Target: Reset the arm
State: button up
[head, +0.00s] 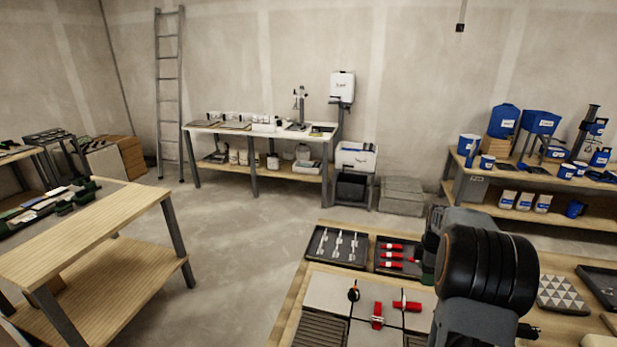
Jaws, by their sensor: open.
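My arm (485,270) fills the lower right of the head view, in front of a wooden workbench. Its gripper cannot be made out. On the bench lie pale tiles (327,290) with dark gaps between them. Red pieces stand at the gaps, one (377,316) in the middle and one (407,306) to its right. A black ring-shaped piece (353,294) stands left of them. Behind the tiles, a dark tray (345,262) holds several slim white tools, and a second tray holds several red tools (393,256). My arm hides part of the bench.
A patterned triangle tile (562,293) lies right of my arm. A wooden table (90,235) stands at left. A white-topped bench (225,130) stands at the back, and a bench with blue containers (510,160) at right. Grey floor (225,240) is open between them.

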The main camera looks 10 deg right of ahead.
jog(key=s+a+r+m+t, duration=0.1)
jog(key=s+a+r+m, duration=0.2)
jog(key=a, duration=0.6)
jog(key=s+a+r+m+t, duration=0.1)
jog(key=s+a+r+m, duration=0.2)
jog(key=s+a+m, duration=0.2)
jog(key=s+a+r+m+t, duration=0.2)
jog(key=s+a, duration=0.6)
jog(key=a, duration=0.4)
jog(key=r+m, duration=0.1)
jog(key=m, duration=0.1)
jog(key=shift+a+m, duration=0.3)
jog(key=shift+s, duration=0.1)
